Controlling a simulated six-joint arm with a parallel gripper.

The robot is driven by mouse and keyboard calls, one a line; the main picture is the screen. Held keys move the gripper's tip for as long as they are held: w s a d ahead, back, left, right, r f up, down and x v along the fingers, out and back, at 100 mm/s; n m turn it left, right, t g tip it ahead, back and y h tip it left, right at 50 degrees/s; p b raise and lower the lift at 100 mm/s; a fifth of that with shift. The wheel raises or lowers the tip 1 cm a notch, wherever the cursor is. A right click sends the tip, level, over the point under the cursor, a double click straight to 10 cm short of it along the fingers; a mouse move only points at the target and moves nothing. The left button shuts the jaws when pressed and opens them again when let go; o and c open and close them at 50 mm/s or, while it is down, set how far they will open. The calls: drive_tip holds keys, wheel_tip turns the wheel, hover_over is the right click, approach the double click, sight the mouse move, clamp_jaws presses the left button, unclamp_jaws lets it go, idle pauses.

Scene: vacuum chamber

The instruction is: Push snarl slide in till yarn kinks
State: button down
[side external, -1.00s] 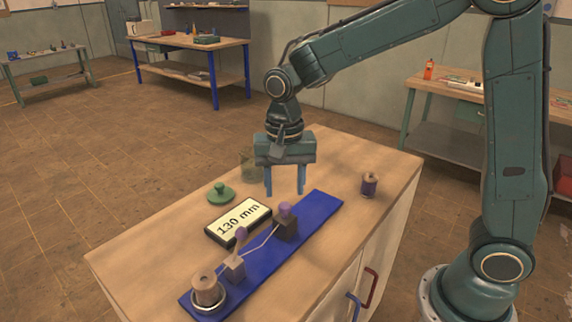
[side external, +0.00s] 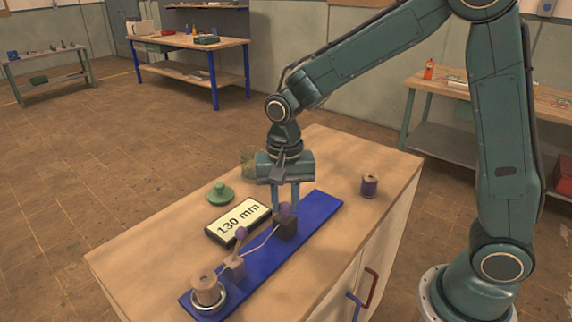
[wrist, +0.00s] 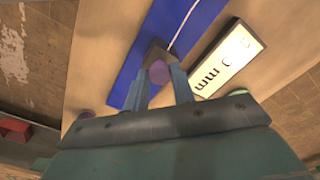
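My gripper (side external: 286,203) points down at the far part of the blue board (side external: 322,205). Its two fingers are apart, one on each side of the purple knob (wrist: 158,72) on top of a dark block (side external: 285,228). I cannot tell whether either finger touches the knob. A pale yarn (side external: 258,243) runs bent from the dark block to a tan block (side external: 235,268), which carries a thin arm with a purple ball (side external: 241,233). A brown spool (side external: 207,286) stands in a metal ring at the near end of the board.
A display (side external: 238,221) reading 130 mm lies left of the board. A green lidded piece (side external: 219,193) and a glass jar (side external: 252,160) stand behind it. A purple-wound spool (side external: 369,186) stands at the right. The wooden top (side external: 140,255) at near left is clear.

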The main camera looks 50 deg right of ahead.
sight(281, 221)
drive_tip(key=shift+a, duration=0.8)
drive_tip(key=c, duration=1.2)
unclamp_jaws()
drive_tip(key=shift+r, duration=0.15)
wheel_tip(281, 221, up, 14)
drive_tip(key=shift+f, duration=0.2)
drive_tip(key=shift+s+d, duration=0.1)
